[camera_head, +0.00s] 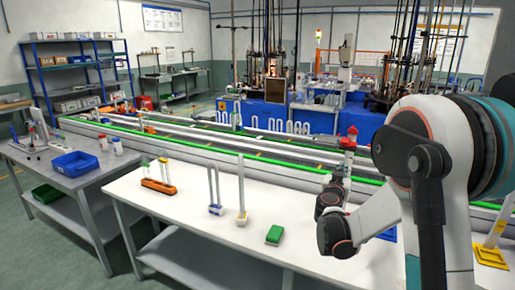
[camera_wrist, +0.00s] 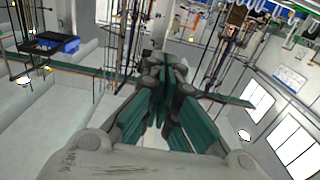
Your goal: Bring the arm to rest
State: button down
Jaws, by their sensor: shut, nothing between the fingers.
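My arm (camera_head: 435,165) is raised and folded at the right of the head view, in front of the white table (camera_head: 300,262). Its grey-white links and dark joints hide part of the table's right side. My gripper (camera_wrist: 168,70) shows in the middle of the wrist view, with teal finger pads closed together and nothing held. In the head view I cannot make out its fingertips. The wrist view is tilted and shows the room beyond the fingers, with no object touching them.
On the white table stand an orange rack (camera_head: 158,186), two upright glass pieces on small bases, and a green block (camera_head: 274,235). A blue bin (camera_head: 74,163) sits on the grey table at left. A conveyor with green edges (camera_head: 220,150) runs behind. The table's front middle is clear.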

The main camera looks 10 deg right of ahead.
jog(key=s+a+r+n+g+y, duration=0.1)
jog(key=s+a+r+g, duration=0.15)
jog(key=s, duration=0.55)
jog(key=s+a+r+g+y, duration=0.1)
jog(key=s+a+r+g, duration=0.15)
jog(key=s, duration=0.55)
jog(key=s+a+f+n+g+y, duration=0.1)
jog(key=s+a+f+n+y, duration=0.1)
jog(key=s+a, duration=0.3)
jog(key=s+a+f+n+g+y, duration=0.1)
jog(key=s+a, duration=0.4)
jog(key=s, duration=0.6)
jog(key=s+a+f+n+g+y, duration=0.1)
jog(key=s+a+f+y, duration=0.3)
jog(key=s, duration=0.5)
jog(key=shift+a+n+y, duration=0.5)
jog(key=shift+a+n, duration=0.4)
jog(key=shift+a, duration=0.2)
